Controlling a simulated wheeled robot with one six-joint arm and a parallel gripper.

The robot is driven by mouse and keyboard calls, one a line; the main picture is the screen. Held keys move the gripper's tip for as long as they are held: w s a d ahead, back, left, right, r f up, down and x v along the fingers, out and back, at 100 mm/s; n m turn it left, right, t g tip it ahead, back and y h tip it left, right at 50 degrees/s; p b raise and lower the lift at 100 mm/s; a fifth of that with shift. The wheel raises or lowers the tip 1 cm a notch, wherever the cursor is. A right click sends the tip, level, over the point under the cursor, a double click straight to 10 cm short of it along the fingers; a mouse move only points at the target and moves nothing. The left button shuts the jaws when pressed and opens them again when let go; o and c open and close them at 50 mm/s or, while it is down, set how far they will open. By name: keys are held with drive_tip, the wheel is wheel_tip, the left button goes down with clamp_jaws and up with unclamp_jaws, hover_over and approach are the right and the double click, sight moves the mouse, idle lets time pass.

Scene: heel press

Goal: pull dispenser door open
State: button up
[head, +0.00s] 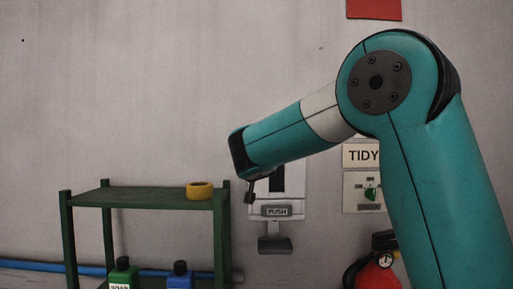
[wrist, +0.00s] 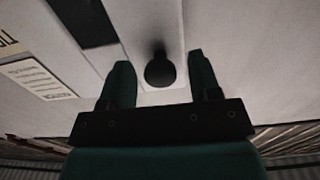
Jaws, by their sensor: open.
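The pale dispenser (head: 299,207) is on the wall in the head view, partly hidden behind the end of my arm. It has a dark window, a grey PUSH plate (head: 277,211) and a dark part (head: 275,244) below that. My gripper (head: 250,192) is at the dispenser's upper left, its fingers mostly hidden. In the wrist view my gripper (wrist: 160,60) is open, with two green fingers apart. A dark round knob (wrist: 160,72) shows between them against a pale panel (wrist: 146,25), with space on both sides. I cannot tell its depth, and I see no open gap at the door.
A green shelf (head: 130,198) with a yellow tape roll (head: 199,190) stands at left. A TIDY sign (head: 361,156), switch panel (head: 364,192) and red extinguisher (head: 378,274) are at right.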

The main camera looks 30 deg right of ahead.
drive_tip(key=shift+w+d, duration=0.3)
drive_tip(key=shift+w, duration=0.1)
drive_tip(key=shift+c, duration=0.2)
clamp_jaws()
drive_tip(key=shift+s+a, duration=0.1)
